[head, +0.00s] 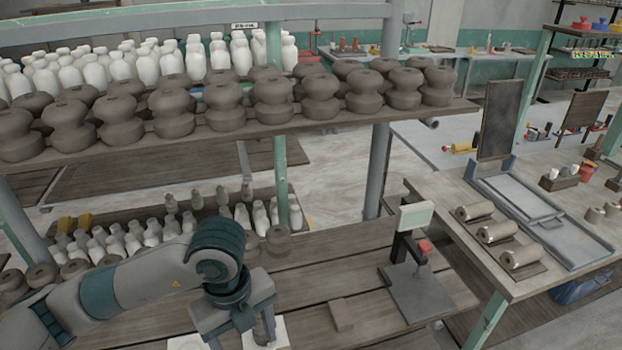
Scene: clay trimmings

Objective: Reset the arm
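My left arm comes in from the lower left and bends down at the wrist. Its gripper (243,335) points down over the wooden bench (300,285) at the bottom of the head view. Its two fingers stand apart, and I see nothing held between them, though the tips are partly cut off by the lower edge. White flat pieces (280,330) lie below and beside the gripper; I cannot tell whether it touches them. My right gripper is not in view.
A shelf of grey clay vessels (225,107) and white bottles (197,58) runs above the arm. A small brown block (341,315) and a stand with a red knob (425,247) are on the bench to the right. A side table (450,215) holds rolls (497,232).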

